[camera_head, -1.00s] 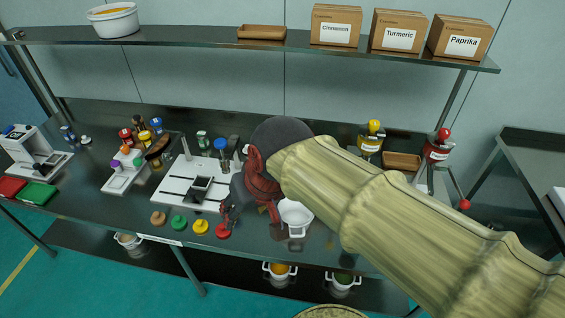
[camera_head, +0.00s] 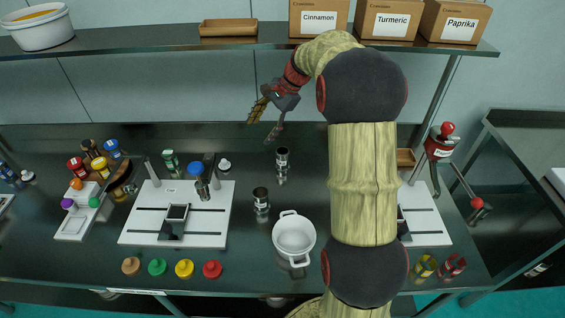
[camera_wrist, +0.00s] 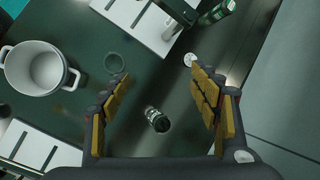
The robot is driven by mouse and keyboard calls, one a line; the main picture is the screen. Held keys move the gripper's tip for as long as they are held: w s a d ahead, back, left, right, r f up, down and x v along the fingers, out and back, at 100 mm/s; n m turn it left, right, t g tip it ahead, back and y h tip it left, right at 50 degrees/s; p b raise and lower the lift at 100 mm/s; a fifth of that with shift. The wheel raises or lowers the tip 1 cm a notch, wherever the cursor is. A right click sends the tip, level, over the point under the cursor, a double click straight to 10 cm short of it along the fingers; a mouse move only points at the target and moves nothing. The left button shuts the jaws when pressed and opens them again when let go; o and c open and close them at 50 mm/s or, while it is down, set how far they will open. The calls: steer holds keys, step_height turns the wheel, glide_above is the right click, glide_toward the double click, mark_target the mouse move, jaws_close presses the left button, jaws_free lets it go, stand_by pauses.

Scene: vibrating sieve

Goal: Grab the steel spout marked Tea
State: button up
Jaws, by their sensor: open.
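Two small steel pieces with dark labels stand on the dark table. One is the far steel piece (camera_head: 282,158), the other the near steel piece (camera_head: 261,200) beside the white pot. I cannot read either label, so I cannot tell which is marked Tea. My gripper (camera_head: 264,124) is open and empty, above and behind the table's middle, to the left of the far piece in the head view. In the wrist view, the far steel piece (camera_wrist: 157,120) shows between the spread fingers of my gripper (camera_wrist: 160,82), well below them.
A white pot (camera_head: 294,238) stands in front of the steel pieces. A white board (camera_head: 145,228) with bottles at its back lies left. Several coloured caps line the front edge. A shelf (camera_head: 130,51) with boxes hangs above. A red-topped dispenser (camera_head: 438,150) stands right.

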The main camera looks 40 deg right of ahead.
steer(key=w+d+f+m+t+y+b, duration=0.1)
steer(key=w+d+f+m, duration=0.3)
steer(key=d+f, duration=0.55)
steer(key=m+t+y+b, duration=0.1)
steer(key=m, duration=0.3)
glide_toward(285, 151)
steer(key=w+x, duration=0.1)
steer(key=x, duration=0.2)
steer(key=shift+d+f, duration=0.2)
steer(key=shift+f, duration=0.25)
steer(key=shift+a+f, duration=0.2)
steer(key=shift+f, duration=0.1)
steer(key=b+x, duration=0.1)
steer(key=x, duration=0.2)
steer(key=b+x, duration=0.2)
steer(key=x, duration=0.2)
steer(key=shift+s+a+r, duration=0.1)
steer(key=shift+a+r, duration=0.05)
steer(key=shift+a, duration=0.1)
steer(key=shift+r, duration=0.1)
steer(key=c, duration=0.3)
steer(key=c, duration=1.2)
